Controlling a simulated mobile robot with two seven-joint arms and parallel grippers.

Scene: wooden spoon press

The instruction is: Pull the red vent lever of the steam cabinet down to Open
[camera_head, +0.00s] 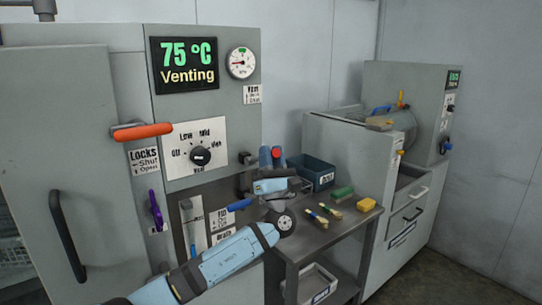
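The steam cabinet (222,110) stands at the left; its display (184,64) reads 75 °C and Venting. A VENT label (252,94) is at the panel's right edge. The small red piece that appears to be the vent lever (277,152) shows low beside the cabinet's right edge, right at my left gripper's tips. My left gripper (269,160) points up there, its light blue arm coming from the lower left. The lever's shaft is hidden, and I cannot tell whether the fingers grip it. My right gripper is out of view.
An orange door handle (143,131), a black dial (200,156), a purple lever (155,211) and a blue lever (239,205) are on the cabinet. A metal table (350,222) holds a dark blue bin (318,176), brushes and a yellow block (366,205). Another machine (425,110) stands right.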

